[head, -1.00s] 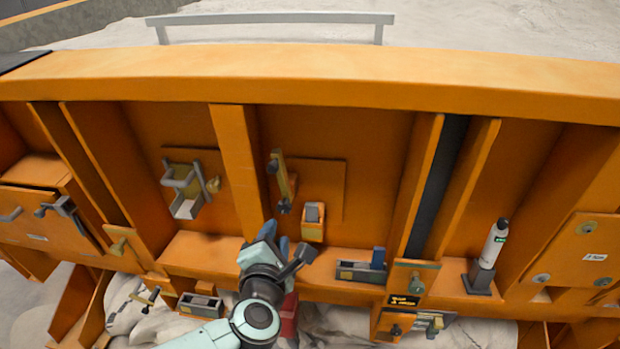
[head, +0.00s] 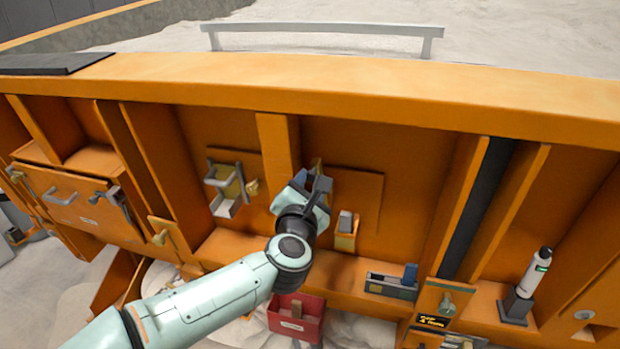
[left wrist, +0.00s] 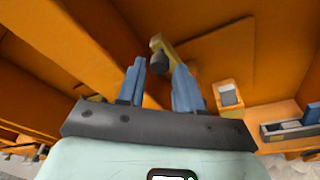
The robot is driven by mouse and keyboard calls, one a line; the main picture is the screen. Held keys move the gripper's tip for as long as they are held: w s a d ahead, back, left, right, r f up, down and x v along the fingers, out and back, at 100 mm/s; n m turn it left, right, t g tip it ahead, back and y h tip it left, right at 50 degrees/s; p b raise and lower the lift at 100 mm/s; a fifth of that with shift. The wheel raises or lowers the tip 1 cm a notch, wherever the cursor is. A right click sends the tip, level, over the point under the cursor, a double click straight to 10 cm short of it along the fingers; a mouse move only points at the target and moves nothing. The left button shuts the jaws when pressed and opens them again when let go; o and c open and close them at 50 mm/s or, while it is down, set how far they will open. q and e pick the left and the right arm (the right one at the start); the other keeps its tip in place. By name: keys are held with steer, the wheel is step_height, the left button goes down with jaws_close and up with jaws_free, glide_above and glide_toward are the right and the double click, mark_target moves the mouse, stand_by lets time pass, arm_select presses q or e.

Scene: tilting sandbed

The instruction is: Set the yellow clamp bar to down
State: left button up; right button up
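The yellow clamp bar (left wrist: 167,50) shows in the left wrist view on the orange panel, ahead of my left gripper, with a dark knob at its near end. In the head view my left gripper (head: 312,183) covers most of the bar, so its angle there cannot be read. In the left wrist view the two blue fingers of my left gripper (left wrist: 160,70) stand apart with nothing held. The dark knob appears in the gap between the fingertips; I cannot tell whether they touch it. My right gripper is out of view.
An orange block with a grey top (head: 346,228) sits right of the gripper. A grey latch with a tray (head: 226,190) is to the left. Below are a ledge with a grey holder (head: 391,287) and a red box (head: 296,318). A white bottle (head: 537,272) stands far right.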

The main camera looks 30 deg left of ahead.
arm_select(q)
steer(key=shift+x, duration=0.8)
jaws_close()
